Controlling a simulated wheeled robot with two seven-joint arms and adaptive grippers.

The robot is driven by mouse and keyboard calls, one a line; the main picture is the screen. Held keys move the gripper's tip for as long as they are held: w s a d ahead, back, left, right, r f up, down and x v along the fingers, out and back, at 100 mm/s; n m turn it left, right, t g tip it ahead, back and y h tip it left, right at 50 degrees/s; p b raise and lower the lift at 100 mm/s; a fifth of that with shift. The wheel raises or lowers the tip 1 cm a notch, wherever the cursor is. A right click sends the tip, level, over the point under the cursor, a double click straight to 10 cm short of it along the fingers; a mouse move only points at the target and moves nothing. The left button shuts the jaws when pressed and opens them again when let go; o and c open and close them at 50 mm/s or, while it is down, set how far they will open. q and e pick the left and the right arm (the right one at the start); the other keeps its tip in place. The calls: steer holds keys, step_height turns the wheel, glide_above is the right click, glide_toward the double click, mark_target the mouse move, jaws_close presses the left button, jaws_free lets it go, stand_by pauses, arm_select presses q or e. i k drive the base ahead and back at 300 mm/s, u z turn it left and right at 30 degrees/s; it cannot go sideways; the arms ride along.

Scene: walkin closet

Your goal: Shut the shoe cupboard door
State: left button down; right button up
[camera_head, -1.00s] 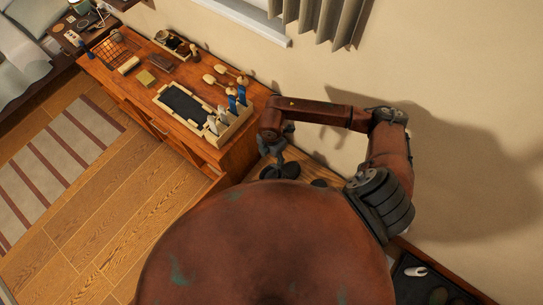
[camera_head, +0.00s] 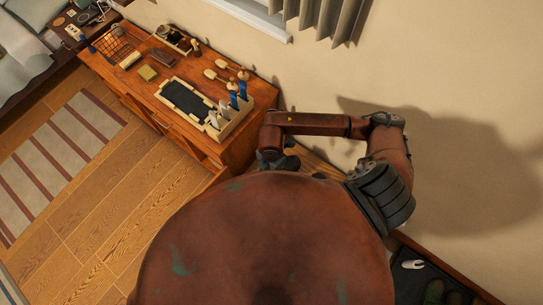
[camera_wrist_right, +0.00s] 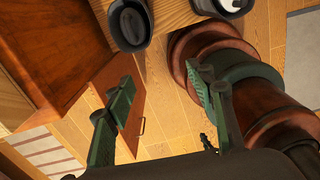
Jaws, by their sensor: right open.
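The shoe cupboard door (camera_wrist_right: 132,75) is a reddish-brown panel with a small bar handle (camera_wrist_right: 142,125). It stands open over the floor in the right wrist view. The light wood cupboard top (camera_wrist_right: 170,18) is at the upper edge; a sliver of it (camera_head: 318,166) shows in the head view. My right gripper (camera_wrist_right: 160,78) is open and empty, with its left finger overlapping the door in the picture; I cannot tell whether they touch. In the head view my right gripper (camera_head: 278,160) is partly hidden behind my body. My left gripper is not in view.
Dark oval containers (camera_wrist_right: 130,25) stand on the cupboard top. A reddish wooden dresser (camera_head: 200,140) with a tray (camera_head: 185,98) and small items stands left of the cupboard. A dark tray with shoes (camera_head: 425,280) lies at lower right.

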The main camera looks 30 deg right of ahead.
mark_target(225, 174)
steer(key=k, duration=1.5)
